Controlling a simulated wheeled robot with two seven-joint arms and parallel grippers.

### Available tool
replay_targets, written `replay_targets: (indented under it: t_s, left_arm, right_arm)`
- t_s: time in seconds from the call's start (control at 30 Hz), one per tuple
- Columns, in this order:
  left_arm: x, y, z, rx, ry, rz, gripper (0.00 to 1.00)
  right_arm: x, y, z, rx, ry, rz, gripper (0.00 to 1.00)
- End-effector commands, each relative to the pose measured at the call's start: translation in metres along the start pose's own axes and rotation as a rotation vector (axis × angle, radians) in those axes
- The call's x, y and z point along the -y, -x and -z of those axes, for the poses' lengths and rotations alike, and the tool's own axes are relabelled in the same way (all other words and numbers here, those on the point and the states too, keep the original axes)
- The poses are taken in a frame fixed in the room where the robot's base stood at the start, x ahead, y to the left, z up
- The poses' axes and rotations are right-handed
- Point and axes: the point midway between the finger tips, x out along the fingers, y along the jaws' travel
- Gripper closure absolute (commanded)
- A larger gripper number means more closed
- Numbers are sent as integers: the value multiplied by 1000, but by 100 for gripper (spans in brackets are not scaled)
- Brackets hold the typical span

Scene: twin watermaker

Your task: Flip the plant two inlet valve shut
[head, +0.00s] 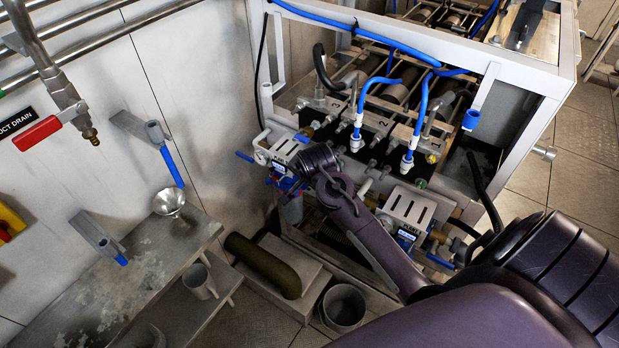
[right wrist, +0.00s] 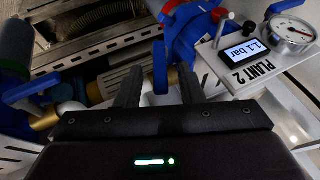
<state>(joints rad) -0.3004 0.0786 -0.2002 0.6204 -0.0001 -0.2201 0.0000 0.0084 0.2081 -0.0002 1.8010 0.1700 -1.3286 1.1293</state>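The plant two panel (right wrist: 260,62), labelled "PLANT 2", shows in the right wrist view with a display reading 1.1 bar and a round gauge. Beside it is a blue valve body with a narrow blue lever (right wrist: 160,66). My right gripper (right wrist: 159,84) is open, with one dark finger on each side of this lever and gaps visible on both sides. In the head view my right arm reaches to the left-hand valve panel (head: 286,150), and its wrist hides the fingers and part of the valve. My left gripper is not in view.
A second valve panel (head: 408,208) sits behind my right forearm. Another blue handle (right wrist: 27,87) is at the left of the wrist view. Blue hoses (head: 375,45) run over the white frame. A bucket (head: 343,306) and a bench (head: 150,265) stand below and left.

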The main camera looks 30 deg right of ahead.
Motion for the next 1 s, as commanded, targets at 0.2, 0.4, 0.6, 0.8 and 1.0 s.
replay_targets:
  t_s: [0.2,0.4,0.6,0.8,1.0]
  left_arm:
    - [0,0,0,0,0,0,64]
    - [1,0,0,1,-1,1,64]
    - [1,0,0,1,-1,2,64]
    - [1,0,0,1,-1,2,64]
    - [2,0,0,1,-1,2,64]
  right_arm:
    - [0,0,0,0,1,0,93]
    - [0,0,0,-1,2,-1,100]
    - [9,0,1,-3,49,-96,100]
    - [16,-2,0,-3,114,-264,100]
    - [19,-3,-2,-1,150,-353,100]
